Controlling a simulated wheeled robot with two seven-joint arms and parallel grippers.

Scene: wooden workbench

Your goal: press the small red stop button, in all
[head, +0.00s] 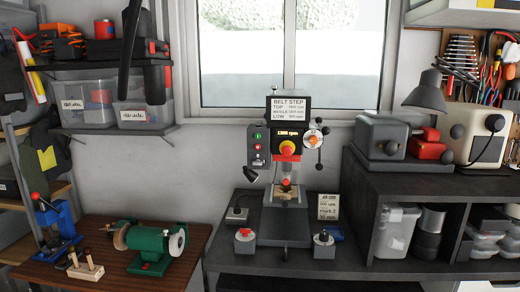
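A drill press (287,170) stands upright on the dark bench in the middle of the head view. A narrow grey control panel (258,155) on its left side carries small round buttons. A green button (258,135) is near its top, and a small red button (258,146) shows just below; it is too small to tell whether it is pressed in. I cannot make out either of my grippers, and nothing touches the panel.
A grey box with a red knob (245,233) and another small box (324,246) flank the press's base. A green bench grinder (150,245) stands on the wooden bench at left. Dark upright shapes hang at upper left. A spoked handle (317,141) is right of the press head.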

